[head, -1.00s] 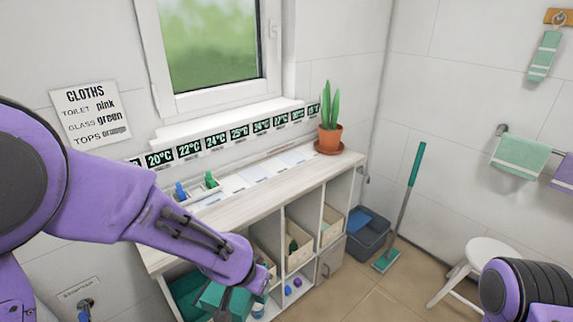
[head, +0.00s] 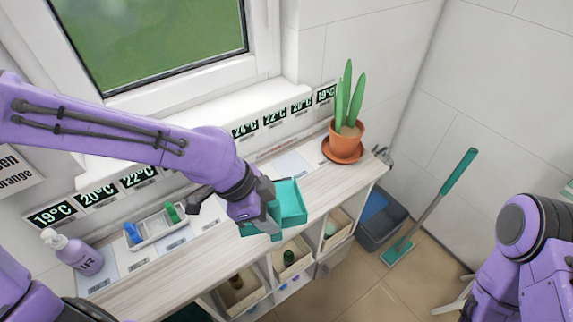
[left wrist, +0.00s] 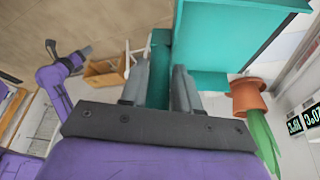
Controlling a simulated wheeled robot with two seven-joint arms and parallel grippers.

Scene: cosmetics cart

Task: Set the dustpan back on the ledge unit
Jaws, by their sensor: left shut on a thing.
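The teal dustpan (head: 292,203) is in the head view, above the front edge of the ledge unit's pale wooden top (head: 228,238). My left gripper (head: 268,214) is shut on it. In the left wrist view the fingers (left wrist: 161,92) close around the dustpan's narrow handle, and its broad pan (left wrist: 222,36) extends beyond them. I cannot tell whether the dustpan touches the top. My right arm is at the right of the head view with its gripper out of frame; its dark end (left wrist: 82,54) shows small in the left wrist view.
Temperature labels line the wall. A grey bin (head: 372,226) and teal broom (head: 430,208) are on the floor beyond.

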